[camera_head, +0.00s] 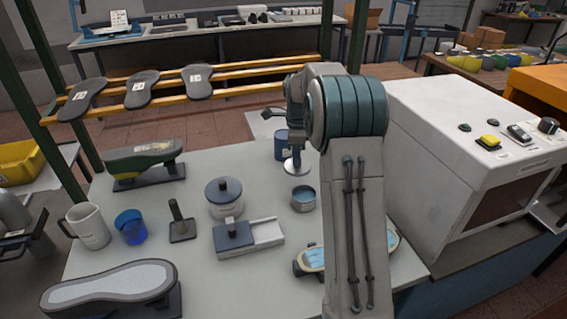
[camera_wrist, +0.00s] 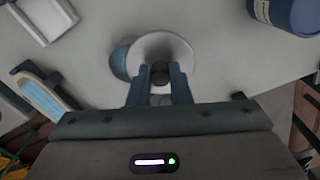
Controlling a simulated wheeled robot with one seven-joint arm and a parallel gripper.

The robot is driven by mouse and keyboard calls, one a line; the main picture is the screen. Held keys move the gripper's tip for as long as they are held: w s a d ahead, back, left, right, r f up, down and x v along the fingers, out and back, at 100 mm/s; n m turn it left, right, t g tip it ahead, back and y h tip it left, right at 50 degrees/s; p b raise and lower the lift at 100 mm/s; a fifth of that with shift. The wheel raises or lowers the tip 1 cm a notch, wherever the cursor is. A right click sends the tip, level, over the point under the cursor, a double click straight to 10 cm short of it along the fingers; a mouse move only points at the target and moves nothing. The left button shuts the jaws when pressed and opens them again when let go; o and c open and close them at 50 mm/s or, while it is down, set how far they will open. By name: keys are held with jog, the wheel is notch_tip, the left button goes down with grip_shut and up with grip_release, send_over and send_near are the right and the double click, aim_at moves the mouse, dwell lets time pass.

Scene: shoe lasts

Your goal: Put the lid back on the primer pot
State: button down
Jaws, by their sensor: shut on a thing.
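My gripper (camera_head: 295,150) points down over the table and is shut on the dark knob of a pale round lid (camera_head: 291,167). In the wrist view the fingers (camera_wrist: 160,78) pinch the knob at the centre of the lid (camera_wrist: 181,52). A small open pot (camera_head: 303,203) with light blue inside stands on the table, nearer the front than the lid in the head view. In the wrist view the pot (camera_wrist: 119,62) shows at the lid's left edge, and the lid hides most of it. The lid looks held above the table, apart from the pot; the exact gap is unclear.
A blue can (camera_head: 280,146) stands behind the lid. A grey pot with a blue lid (camera_head: 224,197) and a sliding tray (camera_head: 268,233) stand left of the open pot. A sole-shaped item (camera_head: 314,259) lies in front. A white machine (camera_head: 440,140) borders the right.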

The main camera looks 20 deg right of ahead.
jog(key=s+m+p, duration=0.1)
jog(key=s+p, duration=0.3)
jog(key=s, duration=0.2)
jog(key=shift+w+d+f+b, duration=0.1)
jog(key=shift+f+b, duration=2.3)
jog(key=shift+f, duration=0.4)
jog(key=shift+f, duration=0.15)
jog(key=c, duration=0.8)
grip_release()
jog(key=shift+o, duration=0.2)
